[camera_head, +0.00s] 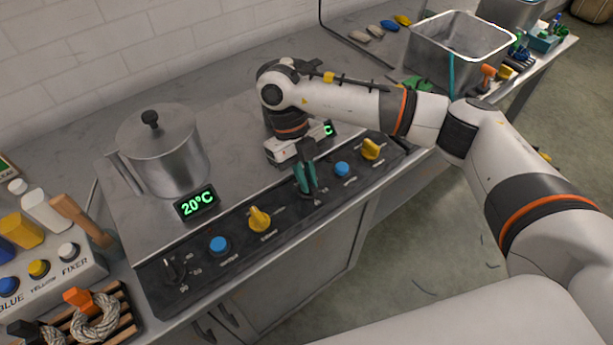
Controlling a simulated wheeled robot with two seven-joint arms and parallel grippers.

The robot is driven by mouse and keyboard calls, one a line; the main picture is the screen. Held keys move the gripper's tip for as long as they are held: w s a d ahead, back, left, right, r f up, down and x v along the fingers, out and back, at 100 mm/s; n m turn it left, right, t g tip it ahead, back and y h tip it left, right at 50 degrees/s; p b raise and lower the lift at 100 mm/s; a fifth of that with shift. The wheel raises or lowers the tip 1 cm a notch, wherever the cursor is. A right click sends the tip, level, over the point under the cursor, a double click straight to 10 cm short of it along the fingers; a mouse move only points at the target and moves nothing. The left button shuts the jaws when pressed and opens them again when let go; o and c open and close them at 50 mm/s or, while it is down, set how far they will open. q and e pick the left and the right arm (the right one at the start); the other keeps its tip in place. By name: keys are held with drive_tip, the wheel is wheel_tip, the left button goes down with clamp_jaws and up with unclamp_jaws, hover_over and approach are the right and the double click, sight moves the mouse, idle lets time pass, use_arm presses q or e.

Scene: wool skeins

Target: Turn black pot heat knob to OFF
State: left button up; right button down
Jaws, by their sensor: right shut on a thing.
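My right gripper (306,182) points down at the front control panel (232,272) of the hot plate, with its teal fingers closed. It is shut on what appears to be the right-hand black heat knob, mostly hidden by the fingers. Its setting cannot be read. Another black knob (174,270) stands free at the panel's left end. A silver lidded pot (168,158) sits at the left of the hot plate. No black pot shows; my arm covers part of the right side. My left gripper is not in view.
The panel also bears yellow knobs (259,219) and blue buttons (219,245). A green display (197,203) reads 20°C; a second is mostly covered by my arm. A dye bottle rack stands at left, a metal basin (462,48) at back right.

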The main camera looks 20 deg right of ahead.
drive_tip(key=shift+r, duration=0.1)
drive_tip(key=c, duration=1.4)
unclamp_jaws()
drive_tip(key=shift+c, duration=0.2)
drive_tip(key=shift+w+r, duration=0.2)
drive_tip(key=shift+r, duration=0.2)
drive_tip(key=v, duration=1.1)
drive_tip(key=shift+b, duration=0.35)
